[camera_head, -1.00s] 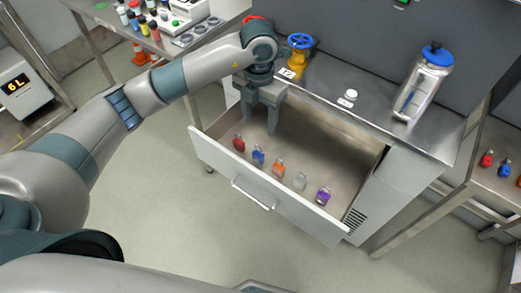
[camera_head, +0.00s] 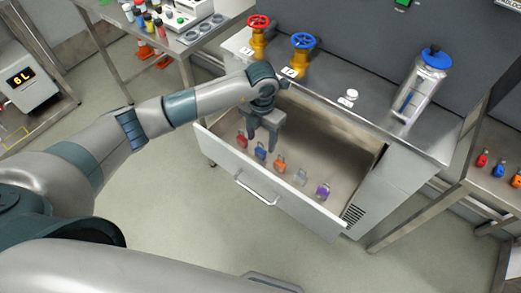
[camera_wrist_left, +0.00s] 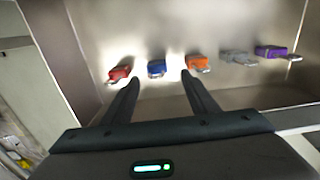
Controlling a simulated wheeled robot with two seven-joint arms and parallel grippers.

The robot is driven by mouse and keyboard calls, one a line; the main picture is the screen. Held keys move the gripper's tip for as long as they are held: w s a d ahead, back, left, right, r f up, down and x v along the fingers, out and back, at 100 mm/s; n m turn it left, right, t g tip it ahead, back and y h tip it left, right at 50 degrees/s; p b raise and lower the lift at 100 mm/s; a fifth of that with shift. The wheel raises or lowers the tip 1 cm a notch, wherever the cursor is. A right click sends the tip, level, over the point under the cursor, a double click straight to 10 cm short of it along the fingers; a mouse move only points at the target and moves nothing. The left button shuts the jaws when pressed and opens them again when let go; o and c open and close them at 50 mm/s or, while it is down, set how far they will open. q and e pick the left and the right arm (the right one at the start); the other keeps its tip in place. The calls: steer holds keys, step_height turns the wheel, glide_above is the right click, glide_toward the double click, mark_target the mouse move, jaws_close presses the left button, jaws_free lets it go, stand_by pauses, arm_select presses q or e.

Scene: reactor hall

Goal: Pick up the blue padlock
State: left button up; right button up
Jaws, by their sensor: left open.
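The blue padlock (camera_head: 260,151) stands in the open drawer (camera_head: 335,165), between a red padlock (camera_head: 242,139) and an orange padlock (camera_head: 280,164). In the left wrist view the blue padlock (camera_wrist_left: 157,68) lies ahead of and between my fingertips, apart from them. My left gripper (camera_head: 262,143) is open and empty, pointing down into the drawer, just above and behind the row. It also shows in the left wrist view (camera_wrist_left: 160,80). My right gripper is not in view.
A grey padlock (camera_head: 300,177) and a purple padlock (camera_head: 323,191) continue the row. The drawer front (camera_head: 268,180) borders the row. Red (camera_head: 258,35) and blue-wheeled (camera_head: 302,52) valves, a white-capped item (camera_head: 349,97) and a clear canister (camera_head: 421,85) stand on the counter above.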

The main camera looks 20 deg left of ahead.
mark_target(260, 151)
arm_select(q)
steer(key=shift+f, duration=1.3)
steer(key=shift+p, duration=0.3)
steer(key=shift+a+f+p, duration=0.15)
steer(key=shift+f+p, duration=0.45)
steer(key=shift+f, duration=0.05)
step_height(260, 151, down, 3)
steer(key=shift+a+f+p, duration=0.1)
steer(key=shift+p, duration=0.55)
steer(key=shift+f, duration=0.35)
steer(key=c, duration=1.1)
